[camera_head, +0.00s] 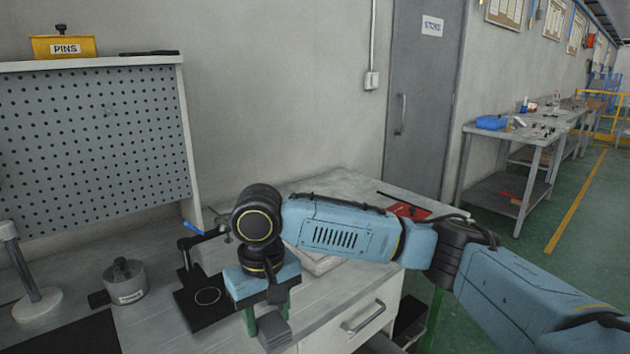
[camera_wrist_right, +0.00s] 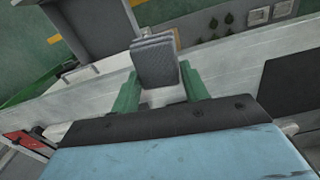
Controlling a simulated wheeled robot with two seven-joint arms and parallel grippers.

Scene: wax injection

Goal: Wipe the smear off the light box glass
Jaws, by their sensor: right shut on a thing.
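My right gripper (camera_head: 268,318) is at the front of the workbench in the head view, with its green fingers pointing down. It is shut on a grey ribbed block (camera_head: 275,334), which looks like a wiping pad. The right wrist view shows the same grey block (camera_wrist_right: 155,62) between the green fingers (camera_wrist_right: 160,92). A pale slab (camera_head: 318,266) lies on the bench behind my right arm and is mostly hidden. I cannot tell whether it is the light box, and I see no smear. My left gripper is not in view.
A black stand with a ringed plate (camera_head: 207,297) is just left of my right gripper. A round grey pot (camera_head: 125,282) and a black mat (camera_head: 75,336) are further left. A red item (camera_head: 408,210) lies at the bench's right. A pegboard (camera_head: 95,150) stands behind.

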